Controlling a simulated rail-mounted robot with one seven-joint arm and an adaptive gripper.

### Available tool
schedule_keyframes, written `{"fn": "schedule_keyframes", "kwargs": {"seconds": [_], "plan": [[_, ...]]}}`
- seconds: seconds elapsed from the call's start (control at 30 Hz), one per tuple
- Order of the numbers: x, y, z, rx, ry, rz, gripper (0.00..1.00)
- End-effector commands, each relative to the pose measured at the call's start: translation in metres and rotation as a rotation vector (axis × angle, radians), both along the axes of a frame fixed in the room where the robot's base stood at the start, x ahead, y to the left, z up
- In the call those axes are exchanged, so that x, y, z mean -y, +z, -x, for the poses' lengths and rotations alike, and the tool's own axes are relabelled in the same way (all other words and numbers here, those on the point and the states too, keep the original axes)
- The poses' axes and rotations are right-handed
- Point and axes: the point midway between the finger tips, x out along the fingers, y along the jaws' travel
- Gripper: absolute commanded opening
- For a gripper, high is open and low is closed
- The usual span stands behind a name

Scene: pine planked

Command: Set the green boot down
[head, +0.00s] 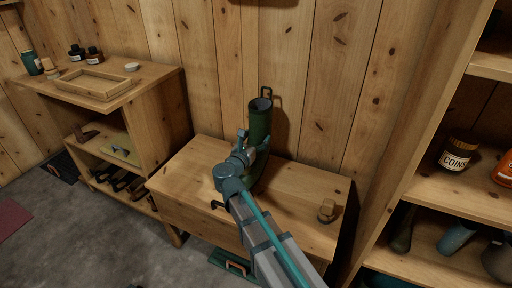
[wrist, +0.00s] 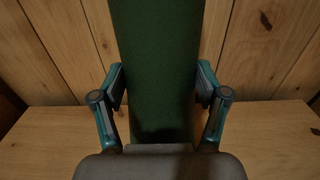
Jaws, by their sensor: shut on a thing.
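The green boot (head: 260,121) stands upright over the low wooden cabinet (head: 302,187), close to the plank wall. Its open top faces up and its lower part is hidden behind my arm and gripper. My gripper (head: 253,150) is shut on the boot's shaft. In the wrist view the boot (wrist: 156,65) fills the middle, with a finger of my gripper (wrist: 160,88) on either side. I cannot tell whether the sole touches the cabinet top.
A small wooden object (head: 327,210) sits at the cabinet's right front corner. A shelf unit with a tray (head: 97,86) and bottles stands at the left. Tall shelves with a coins jar (head: 457,152) rise at the right. The cabinet top is mostly clear.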

Motion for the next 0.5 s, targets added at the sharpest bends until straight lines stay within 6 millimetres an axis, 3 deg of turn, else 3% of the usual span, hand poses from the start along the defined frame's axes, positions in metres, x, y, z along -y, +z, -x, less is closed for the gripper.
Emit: {"fn": "schedule_keyframes", "kwargs": {"seconds": [0.03,0.13,0.5], "plan": [[0.0,-0.015,0.001,-0.001,0.0,0.003,0.04],[0.0,-0.027,0.001,0.0,0.0,0.001,0.04],[0.0,-0.029,0.001,0.001,0.0,0.0,0.04]]}}
